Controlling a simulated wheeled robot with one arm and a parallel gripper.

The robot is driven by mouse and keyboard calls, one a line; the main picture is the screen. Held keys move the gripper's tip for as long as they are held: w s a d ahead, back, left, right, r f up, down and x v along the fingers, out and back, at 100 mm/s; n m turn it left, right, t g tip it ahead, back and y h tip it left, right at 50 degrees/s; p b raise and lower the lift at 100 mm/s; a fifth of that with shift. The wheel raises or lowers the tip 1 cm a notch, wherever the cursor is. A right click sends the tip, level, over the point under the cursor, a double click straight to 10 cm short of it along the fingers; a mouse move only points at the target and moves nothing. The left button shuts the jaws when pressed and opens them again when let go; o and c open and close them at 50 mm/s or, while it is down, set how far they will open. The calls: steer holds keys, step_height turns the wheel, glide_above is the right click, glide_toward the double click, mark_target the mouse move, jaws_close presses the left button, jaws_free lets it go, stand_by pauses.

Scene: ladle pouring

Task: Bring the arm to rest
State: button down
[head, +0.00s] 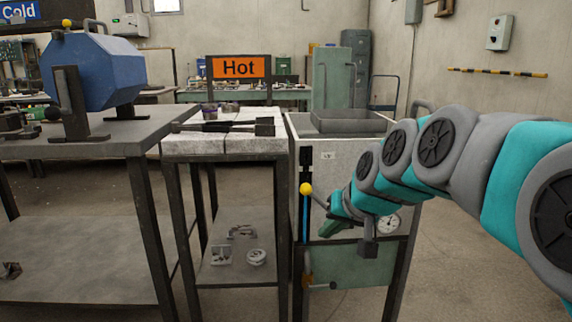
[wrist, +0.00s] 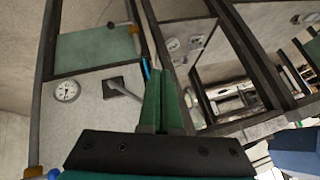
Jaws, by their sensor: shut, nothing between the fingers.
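My arm, teal and grey, reaches in from the right side of the head view. My gripper (head: 330,228) hangs low in front of the grey furnace-like cabinet (head: 345,155), near its front panel. In the wrist view, the two green fingers of my gripper (wrist: 163,78) lie together, shut, with nothing between them. The cabinet's white front with its round gauge (wrist: 66,91) is behind them in that view. Whether the fingertips touch the cabinet cannot be told.
A lever with a yellow knob (head: 306,188) stands close left of my gripper. A stand with pale blocks (head: 225,145) bears a dark long tool (head: 225,127) under the "Hot" sign (head: 239,67). A blue drum (head: 92,70) stands on the left table. Open floor lies at right.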

steer(key=s+d+f+g+h+p, duration=0.1)
steer(key=s+f+g, duration=0.2)
steer(key=s, duration=0.7)
steer(key=s+d+f+g+h+p, duration=0.1)
steer(key=s+d+f+g, duration=0.1)
steer(key=s+f, duration=0.4)
steer(key=s+d+f+n+g+h+p, duration=0.1)
steer(key=s+f+g+p, duration=0.1)
steer(key=s, duration=1.4)
step_height(320, 180, down, 3)
steer(key=shift+d+r+g, duration=0.1)
steer(key=shift+d+g, duration=0.2)
steer(key=shift+g, duration=0.6)
steer(key=c, duration=1.6)
jaws_free()
